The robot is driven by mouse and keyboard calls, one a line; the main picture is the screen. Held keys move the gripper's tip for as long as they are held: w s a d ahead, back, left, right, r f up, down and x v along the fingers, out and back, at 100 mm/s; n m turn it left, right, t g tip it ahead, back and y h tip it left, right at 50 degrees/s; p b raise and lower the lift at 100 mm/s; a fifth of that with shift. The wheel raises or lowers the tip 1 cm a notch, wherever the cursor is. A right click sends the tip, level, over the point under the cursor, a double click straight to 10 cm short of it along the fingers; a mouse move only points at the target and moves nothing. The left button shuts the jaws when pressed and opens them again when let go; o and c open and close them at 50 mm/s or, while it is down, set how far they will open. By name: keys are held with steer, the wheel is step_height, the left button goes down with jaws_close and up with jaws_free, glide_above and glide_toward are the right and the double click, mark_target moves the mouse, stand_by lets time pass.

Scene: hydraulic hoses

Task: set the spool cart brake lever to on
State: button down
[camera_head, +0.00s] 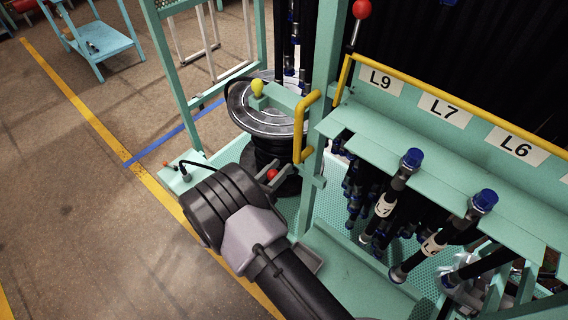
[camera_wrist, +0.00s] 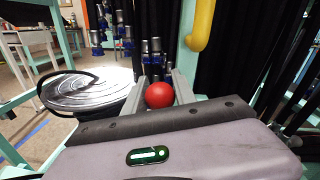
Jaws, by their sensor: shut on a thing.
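A red ball knob (camera_head: 272,175) sits between the two grey fingers of my gripper (camera_head: 277,172), low beside the hose spool. In the wrist view the red knob (camera_wrist: 159,94) is held between the fingers (camera_wrist: 158,84). My gripper is shut on it. The shaft below the knob is hidden, so I cannot read the brake lever's position. The black spool (camera_head: 240,112) with a grey disc top stands just behind my gripper on the green cart; its disc (camera_wrist: 85,90) is at left in the wrist view.
A yellow handle (camera_head: 304,125) on a green post is close above my gripper. A yellow knob (camera_head: 257,87) tops the spool. Hoses with blue caps (camera_head: 412,158) hang at right under labels. Another red-knobbed lever (camera_head: 362,9) stands above. Open floor (camera_head: 90,200) lies left.

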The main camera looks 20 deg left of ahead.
steer(key=s+f+b, duration=0.1)
steer(key=s+a+f+b, duration=0.1)
steer(key=f+b, duration=0.1)
steer(key=shift+s+a+f, duration=0.1)
steer(key=shift+s+f, duration=0.1)
steer(key=shift+s, duration=0.2)
steer(key=shift+r, duration=0.1)
stand_by(0.9)
steer(key=c, duration=1.3)
jaws_free()
